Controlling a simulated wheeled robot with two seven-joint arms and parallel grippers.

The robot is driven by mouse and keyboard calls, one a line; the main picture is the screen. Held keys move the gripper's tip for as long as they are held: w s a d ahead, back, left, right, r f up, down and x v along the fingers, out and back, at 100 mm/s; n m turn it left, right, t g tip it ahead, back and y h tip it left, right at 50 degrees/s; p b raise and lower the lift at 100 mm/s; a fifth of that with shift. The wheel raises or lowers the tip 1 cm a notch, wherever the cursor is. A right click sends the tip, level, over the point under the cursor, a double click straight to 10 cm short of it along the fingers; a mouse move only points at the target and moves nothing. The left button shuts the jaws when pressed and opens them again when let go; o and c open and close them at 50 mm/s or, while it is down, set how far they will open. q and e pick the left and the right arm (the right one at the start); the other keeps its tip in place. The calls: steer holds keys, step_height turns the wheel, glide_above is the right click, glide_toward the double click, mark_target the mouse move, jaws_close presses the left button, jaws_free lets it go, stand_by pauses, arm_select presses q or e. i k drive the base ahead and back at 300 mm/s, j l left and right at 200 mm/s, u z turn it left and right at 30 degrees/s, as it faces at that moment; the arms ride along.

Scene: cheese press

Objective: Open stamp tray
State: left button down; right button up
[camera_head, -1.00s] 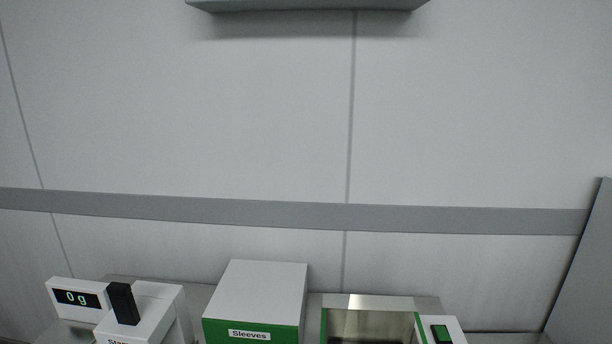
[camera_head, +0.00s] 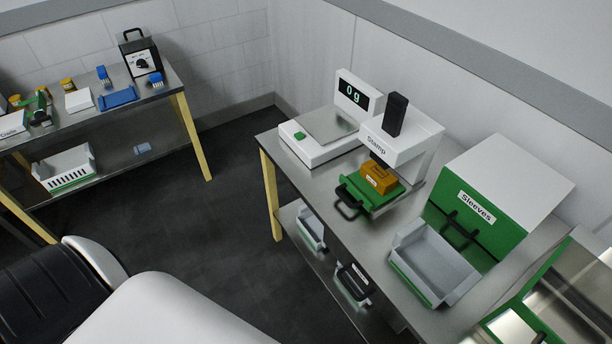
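The stamp (camera_head: 408,138) is a white press with a black lever (camera_head: 395,114) on top, standing on the steel bench right of the scale. Its green stamp tray (camera_head: 361,196) has a black handle (camera_head: 349,203) facing the front left. The tray sticks out at the front of the press. An orange block with a pale label (camera_head: 378,177) rests on the tray, partly beneath the stamp head. How far the tray reaches under the head is hidden. Neither gripper is in view.
A scale (camera_head: 328,126) reading 0 g stands left of the stamp. The Sleeves box (camera_head: 498,190) and a grey open bin (camera_head: 434,262) are to its right. A glass-topped green-edged unit (camera_head: 570,300) is farther right. Another bench stands at far left; dark floor lies between.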

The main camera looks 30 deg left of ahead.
mark_target(366, 196)
steer(key=u, duration=0.6)
steer(key=i+j, duration=0.15)
steer(key=j, duration=0.2)
steer(key=i+j+z, duration=0.15)
steer(key=j, duration=0.15)
steer(key=i+j, duration=0.15)
steer(key=j, duration=0.2)
steer(key=i+j+z, duration=0.15)
steer(key=j, duration=0.2)
